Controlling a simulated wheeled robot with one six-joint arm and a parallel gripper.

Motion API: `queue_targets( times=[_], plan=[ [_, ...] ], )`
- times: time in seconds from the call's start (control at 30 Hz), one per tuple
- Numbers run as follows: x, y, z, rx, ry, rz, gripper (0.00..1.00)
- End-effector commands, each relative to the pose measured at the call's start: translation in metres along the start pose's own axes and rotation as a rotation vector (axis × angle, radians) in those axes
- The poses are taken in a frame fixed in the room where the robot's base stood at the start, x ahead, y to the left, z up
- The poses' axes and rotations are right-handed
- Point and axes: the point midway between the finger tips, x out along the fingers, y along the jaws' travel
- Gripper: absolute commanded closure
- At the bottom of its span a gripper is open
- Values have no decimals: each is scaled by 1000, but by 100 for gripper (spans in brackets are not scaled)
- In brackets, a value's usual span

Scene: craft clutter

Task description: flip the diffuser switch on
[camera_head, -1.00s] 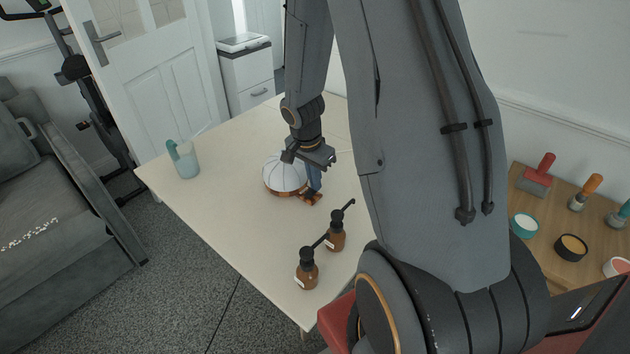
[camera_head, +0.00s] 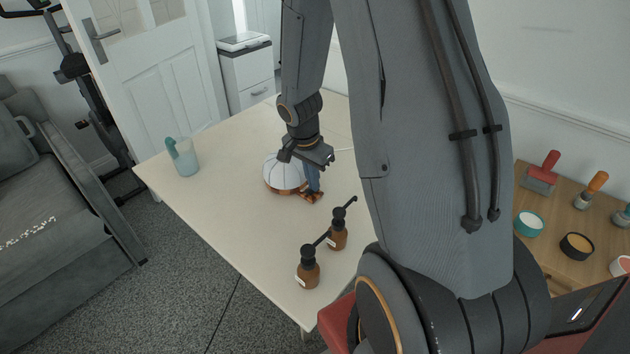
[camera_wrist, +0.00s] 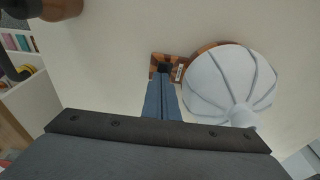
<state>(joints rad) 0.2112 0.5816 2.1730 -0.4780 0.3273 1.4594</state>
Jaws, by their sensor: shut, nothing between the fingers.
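The diffuser (camera_head: 284,173) stands on the cream table, with a white ribbed dome on a copper-brown base. In the wrist view its dome (camera_wrist: 232,84) is at the right. A small brown switch plate (camera_head: 311,197) juts from the base; in the wrist view this plate (camera_wrist: 168,66) has a dark part at its middle and a small label. My gripper (camera_head: 313,190) points down beside the dome, its blue fingers shut and empty. In the wrist view the fingertips of my gripper (camera_wrist: 161,76) are at the dark part and hide some of it. I cannot tell contact or the switch's position.
Two brown pump bottles (camera_head: 308,268) (camera_head: 337,232) stand on the table nearer the front edge. A teal-handled jug (camera_head: 184,157) stands at the far left. The table's left and middle surface (camera_head: 222,200) is clear. A wooden side table (camera_head: 552,220) holds tools and tubs at right.

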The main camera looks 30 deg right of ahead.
Motion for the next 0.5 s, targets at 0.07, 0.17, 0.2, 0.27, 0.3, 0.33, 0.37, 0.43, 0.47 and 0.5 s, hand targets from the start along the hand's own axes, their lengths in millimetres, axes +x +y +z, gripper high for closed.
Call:
queue_targets(
  times=[0.07, 0.17, 0.2, 0.27, 0.3, 0.33, 0.37, 0.43, 0.47, 0.5],
  plan=[
    [0, 0, 0, 0, 0, 0, 100],
    [0, 0, 0, 1, 0, 0, 100],
    [0, 0, 0, 1, 0, 0, 100],
    [0, 0, 0, 1, 0, 0, 100],
    [-1, 0, 0, 1, 0, 0, 100],
    [-3, 0, -1, 1, 0, 0, 100],
    [-4, 0, -1, 1, 0, 0, 100],
    [-10, 0, -3, 1, 1, -1, 100],
    [-14, 1, -4, 1, 1, -1, 100],
    [-19, 1, -6, 1, 0, -1, 100]
  ],
)
